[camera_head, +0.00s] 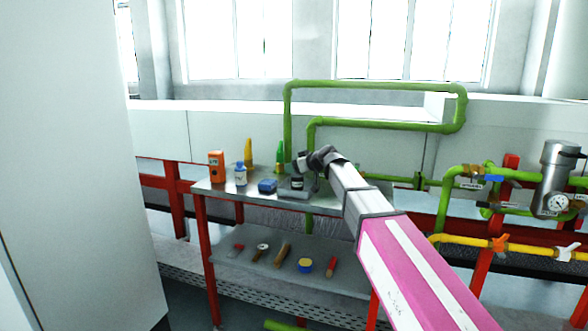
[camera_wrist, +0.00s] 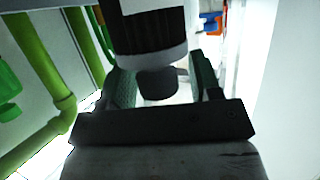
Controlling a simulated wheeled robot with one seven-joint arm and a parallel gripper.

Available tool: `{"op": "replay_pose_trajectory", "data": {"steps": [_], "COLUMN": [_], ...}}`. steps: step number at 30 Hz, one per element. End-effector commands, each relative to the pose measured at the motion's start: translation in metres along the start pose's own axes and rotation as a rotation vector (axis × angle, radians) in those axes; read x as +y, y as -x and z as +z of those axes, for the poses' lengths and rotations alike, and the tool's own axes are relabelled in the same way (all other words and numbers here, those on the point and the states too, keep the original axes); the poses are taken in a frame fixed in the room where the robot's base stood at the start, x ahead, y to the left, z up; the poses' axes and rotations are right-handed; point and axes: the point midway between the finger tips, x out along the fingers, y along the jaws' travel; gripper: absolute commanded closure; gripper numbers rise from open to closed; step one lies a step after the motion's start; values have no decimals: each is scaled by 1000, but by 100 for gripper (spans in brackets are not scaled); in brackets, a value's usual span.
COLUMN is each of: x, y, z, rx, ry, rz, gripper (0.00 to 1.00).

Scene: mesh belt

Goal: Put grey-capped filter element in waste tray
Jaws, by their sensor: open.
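A dark cylinder with a pale band, which looks like the filter element (camera_head: 297,183), stands upright at a low grey tray (camera_head: 284,192) on the upper metal shelf. I cannot tell for sure whether it is inside the tray. In the wrist view, the filter element (camera_wrist: 148,28) shows a black ribbed body, a white band and a dark grey rounded cap. My gripper (camera_head: 300,166) is just above it. Its green-padded fingers (camera_wrist: 162,80) are apart, one on each side of the cap. Contact with the cap is not clear.
On the shelf (camera_head: 222,189) stand an orange device (camera_head: 216,166), a bottle (camera_head: 240,175), a blue box (camera_head: 267,186), a yellow-tipped item (camera_head: 248,152) and a green bottle (camera_head: 279,158). Several tools lie on the lower shelf (camera_head: 262,268). Green pipes (camera_head: 375,84) rise behind.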

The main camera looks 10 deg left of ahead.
Motion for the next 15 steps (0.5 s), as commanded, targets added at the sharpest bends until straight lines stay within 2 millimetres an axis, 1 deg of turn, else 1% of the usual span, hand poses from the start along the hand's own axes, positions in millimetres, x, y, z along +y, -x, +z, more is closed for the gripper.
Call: {"op": "replay_pose_trajectory", "data": {"steps": [1, 5, 9, 15], "x": [-1, -2, -2, -2], "y": [9, 34, 63, 96], "z": [1, 1, 2, 1], "rx": [1, 2, 1, 1], "ry": [0, 0, 0, 0], "rz": [2, 2, 2, 2], "gripper": [42, 42, 42, 42]}}
